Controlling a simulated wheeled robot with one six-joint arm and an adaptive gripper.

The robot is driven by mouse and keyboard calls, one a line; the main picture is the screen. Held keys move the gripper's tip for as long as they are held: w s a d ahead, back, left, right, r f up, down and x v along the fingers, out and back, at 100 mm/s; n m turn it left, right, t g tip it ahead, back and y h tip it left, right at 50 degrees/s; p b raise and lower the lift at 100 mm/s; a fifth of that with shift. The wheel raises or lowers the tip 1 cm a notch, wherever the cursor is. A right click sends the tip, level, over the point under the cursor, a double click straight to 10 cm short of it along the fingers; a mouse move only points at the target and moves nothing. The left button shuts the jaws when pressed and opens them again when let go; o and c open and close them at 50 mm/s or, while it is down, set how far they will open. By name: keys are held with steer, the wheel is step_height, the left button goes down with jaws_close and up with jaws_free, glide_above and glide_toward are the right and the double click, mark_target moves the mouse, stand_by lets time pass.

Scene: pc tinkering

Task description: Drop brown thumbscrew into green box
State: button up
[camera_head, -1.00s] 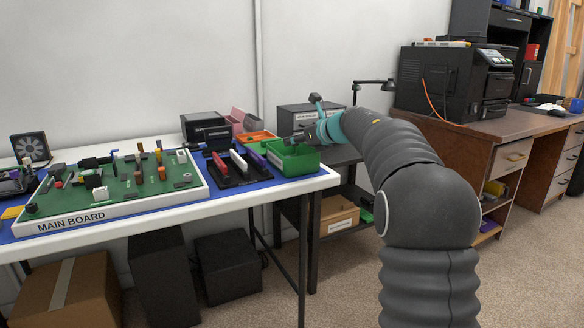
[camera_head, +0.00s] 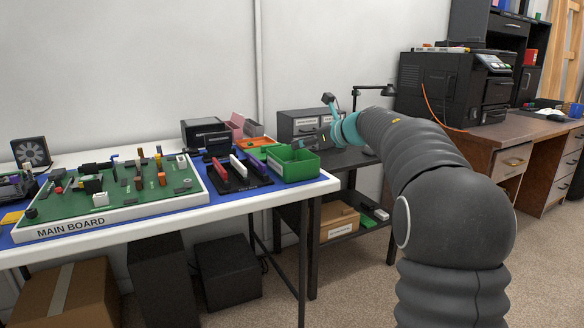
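The green box (camera_head: 301,170) stands at the right end of the white table, and its inside shows only in part. I cannot make out a brown thumbscrew in it or at my gripper. Small brown-orange parts, such as an upright one (camera_head: 158,155), stand on the main board, but they are too small to name.
The main board (camera_head: 118,222) fills the left of the table (camera_head: 262,199). A black rack (camera_head: 240,183) with red, white and purple sticks stands left of the green box. An orange tray (camera_head: 257,141) and the grey drawer cabinet (camera_head: 300,122) are behind it. A lamp stands right of my wrist.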

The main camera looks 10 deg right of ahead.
steer(key=v, duration=0.7)
